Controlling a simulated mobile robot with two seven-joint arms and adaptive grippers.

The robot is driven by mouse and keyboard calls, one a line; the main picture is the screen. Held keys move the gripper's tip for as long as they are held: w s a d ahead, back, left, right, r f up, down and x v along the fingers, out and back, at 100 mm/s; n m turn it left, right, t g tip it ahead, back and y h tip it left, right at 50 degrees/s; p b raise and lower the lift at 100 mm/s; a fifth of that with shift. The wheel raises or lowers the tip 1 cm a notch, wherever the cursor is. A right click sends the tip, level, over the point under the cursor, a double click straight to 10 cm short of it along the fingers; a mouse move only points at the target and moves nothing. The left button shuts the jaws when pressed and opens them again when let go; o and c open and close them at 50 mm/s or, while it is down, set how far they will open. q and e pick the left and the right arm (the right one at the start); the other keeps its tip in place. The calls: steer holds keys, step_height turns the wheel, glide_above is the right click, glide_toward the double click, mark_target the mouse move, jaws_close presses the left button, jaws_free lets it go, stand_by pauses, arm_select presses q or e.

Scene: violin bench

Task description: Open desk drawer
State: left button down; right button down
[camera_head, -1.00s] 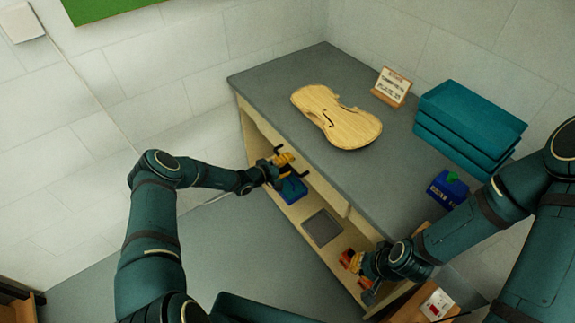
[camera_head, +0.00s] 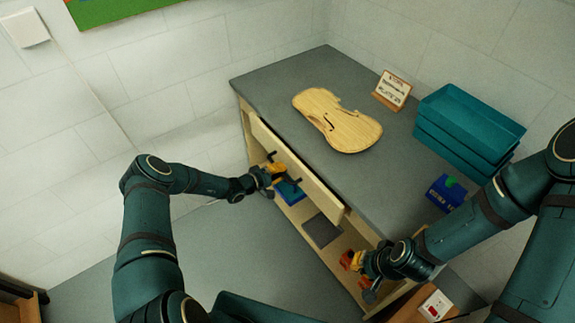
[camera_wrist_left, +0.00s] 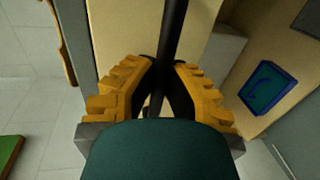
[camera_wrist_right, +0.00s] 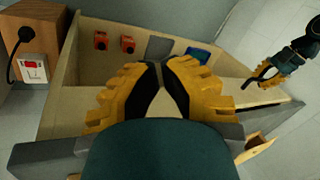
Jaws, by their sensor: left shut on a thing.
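My left gripper (camera_head: 271,171) is shut on this handle. In the left wrist view, the dark handle bar (camera_wrist_left: 172,30) runs between the yellow fingertips (camera_wrist_left: 165,62). My right gripper (camera_head: 352,261) is near the right front end of the desk, away from the drawer. In the right wrist view its fingertips (camera_wrist_right: 160,65) meet with nothing between them. The drawer's inside is mostly hidden in the head view.
A violin plate (camera_head: 337,121), a small sign (camera_head: 393,90), stacked teal trays (camera_head: 470,120) and a blue box (camera_head: 446,192) are on the desk. The shelf below holds a blue tray (camera_head: 290,191) and a dark mat (camera_head: 321,230). Open floor lies left.

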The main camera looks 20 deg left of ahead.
arm_select(q)
steer(key=f+p+v, duration=0.2)
steer(key=v, duration=1)
steer(key=s+f+p+v, duration=0.1)
steer(key=f+v, duration=0.2)
steer(key=v, duration=0.9)
steer(key=shift+a+p, duration=0.4)
steer(key=shift+s, duration=0.15)
steer(key=c, duration=1)
jaws_free()
steer(key=v, duration=1.2)
steer(key=shift+f, duration=0.15)
